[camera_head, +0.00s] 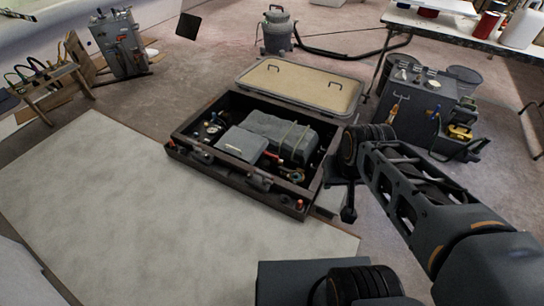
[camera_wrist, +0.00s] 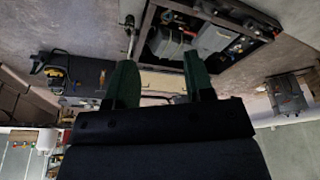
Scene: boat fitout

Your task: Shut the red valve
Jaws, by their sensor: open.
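An open dark case (camera_head: 240,178) sits on the floor in the middle of the head view, with grey machinery, pipes and small fittings inside. A small red knob (camera_head: 299,204) is at its near right corner, and a red part (camera_head: 272,157) shows among the pipes inside. I cannot tell which is the red valve. My gripper is at the right of the case in the head view, mostly hidden by my arm. In the wrist view my gripper (camera_wrist: 161,80) is open and empty. The case (camera_wrist: 148,22) shows beyond the fingers there, apart from them.
A tan lid panel (camera_head: 300,86) with two handles lies behind the case. A grey cabinet (camera_head: 408,108) stands to the right, a vacuum (camera_head: 277,32) at the back. A pale sheet (camera_head: 130,205) covers the floor at left. A white table (camera_head: 440,27) stands at the back right.

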